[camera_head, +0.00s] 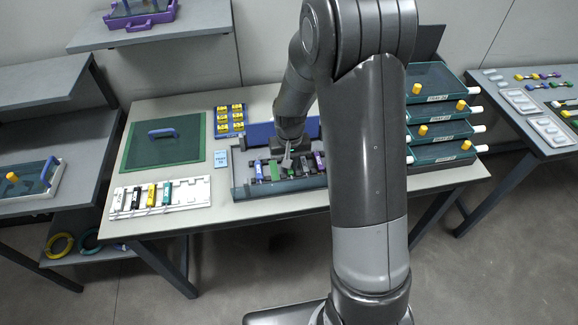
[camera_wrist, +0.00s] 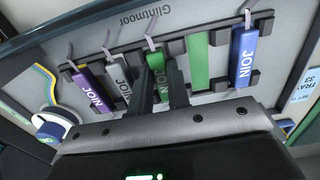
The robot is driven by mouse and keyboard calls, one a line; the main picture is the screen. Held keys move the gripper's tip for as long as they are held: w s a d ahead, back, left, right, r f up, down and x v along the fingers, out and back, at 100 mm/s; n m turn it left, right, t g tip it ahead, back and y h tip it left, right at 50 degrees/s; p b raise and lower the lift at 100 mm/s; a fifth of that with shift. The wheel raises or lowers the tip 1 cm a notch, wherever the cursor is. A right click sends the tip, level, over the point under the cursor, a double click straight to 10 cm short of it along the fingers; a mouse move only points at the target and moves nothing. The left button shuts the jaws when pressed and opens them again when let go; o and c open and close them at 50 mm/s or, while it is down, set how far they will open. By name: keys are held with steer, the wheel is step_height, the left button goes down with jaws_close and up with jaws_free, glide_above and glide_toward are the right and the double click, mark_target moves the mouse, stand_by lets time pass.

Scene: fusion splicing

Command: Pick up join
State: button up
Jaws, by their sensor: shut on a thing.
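My gripper (camera_wrist: 160,72) is shut on a green join (camera_wrist: 157,88), which lies between its two dark fingers in the wrist view. The green join seems to be still at its slot in the tray, and I cannot tell whether it is raised. Other joins lie in the same row: a purple one (camera_wrist: 90,90), a grey one (camera_wrist: 119,74) and a blue one (camera_wrist: 244,55). A plain green strip (camera_wrist: 199,62) lies between the held join and the blue one. In the head view my gripper (camera_head: 287,160) reaches down into the open tray (camera_head: 265,192).
A white holder (camera_head: 190,196) with several coloured pieces stands left of the tray. A green lid (camera_head: 185,151) with a blue handle lies behind it. Yellow pieces sit in a blue rack (camera_head: 230,121). Stacked trays (camera_head: 440,131) stand at the right. My arm hides part of the table.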

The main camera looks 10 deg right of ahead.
steer(key=shift+c, duration=0.8)
steer(key=shift+r, duration=0.15)
steer(key=shift+r, duration=0.25)
step_height(320, 180, up, 4)
steer(key=shift+d+f, duration=0.1)
steer(key=s+d+r, duration=0.5)
steer(key=d+r, duration=0.1)
steer(key=d, duration=0.4)
glide_above(275, 173)
step_height(275, 173, down, 5)
steer(key=shift+r, duration=0.15)
steer(key=shift+f, duration=2.3)
steer(key=shift+f, duration=0.55)
